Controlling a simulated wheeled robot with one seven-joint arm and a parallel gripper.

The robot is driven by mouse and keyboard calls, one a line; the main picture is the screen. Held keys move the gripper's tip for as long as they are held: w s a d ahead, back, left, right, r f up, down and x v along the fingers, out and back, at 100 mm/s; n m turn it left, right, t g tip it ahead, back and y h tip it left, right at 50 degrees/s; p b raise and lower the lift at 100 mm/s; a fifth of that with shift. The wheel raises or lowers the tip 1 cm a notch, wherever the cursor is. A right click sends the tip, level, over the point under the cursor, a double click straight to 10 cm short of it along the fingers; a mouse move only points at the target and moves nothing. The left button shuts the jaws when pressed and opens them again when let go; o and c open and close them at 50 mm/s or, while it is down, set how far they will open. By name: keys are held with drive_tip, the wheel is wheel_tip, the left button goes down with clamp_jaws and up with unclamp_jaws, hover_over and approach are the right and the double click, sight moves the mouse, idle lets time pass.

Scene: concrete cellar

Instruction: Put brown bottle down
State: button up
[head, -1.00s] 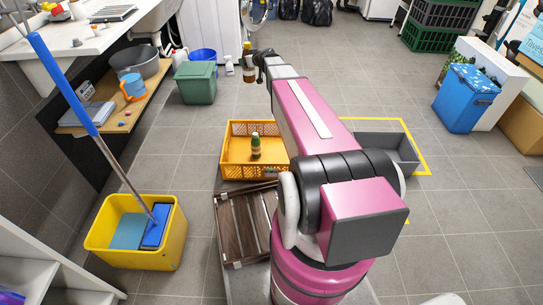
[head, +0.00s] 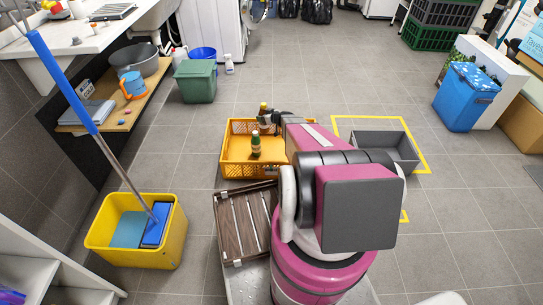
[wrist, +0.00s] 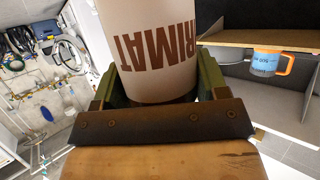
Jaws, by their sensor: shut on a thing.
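The brown bottle (head: 263,109), with a yellowish cap, shows in the head view at the far right part of the orange crate (head: 238,171). My gripper (head: 268,120) is shut on it. In the wrist view its pale label with brown letters (wrist: 150,45) sits between the green fingers of my gripper (wrist: 160,85). My arm hides part of the bottle and the crate's right side. I cannot tell whether the bottle's base touches the crate floor. A green bottle (head: 255,147) stands upright in the crate, nearer to me.
A brown slatted crate (head: 245,222) lies in front of the orange crate. A grey bin (head: 388,146) stands to the right inside a yellow floor outline. A yellow bucket (head: 140,257) with a mop is at left. The left part of the orange crate is clear.

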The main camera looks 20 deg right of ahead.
drive_tip(key=s+d+f, duration=0.3)
drive_tip(key=f, duration=0.8)
drive_tip(key=d+f, duration=1)
drive_tip(key=d, duration=0.1)
drive_tip(key=shift+f, duration=0.3)
drive_tip(key=shift+f, duration=0.1)
drive_tip(key=o, duration=1.1)
drive_tip(key=shift+h, duration=0.3)
drive_tip(key=v, duration=0.7)
drive_tip(key=shift+s+d, duration=0.15)
drive_tip(key=shift+s, duration=0.15)
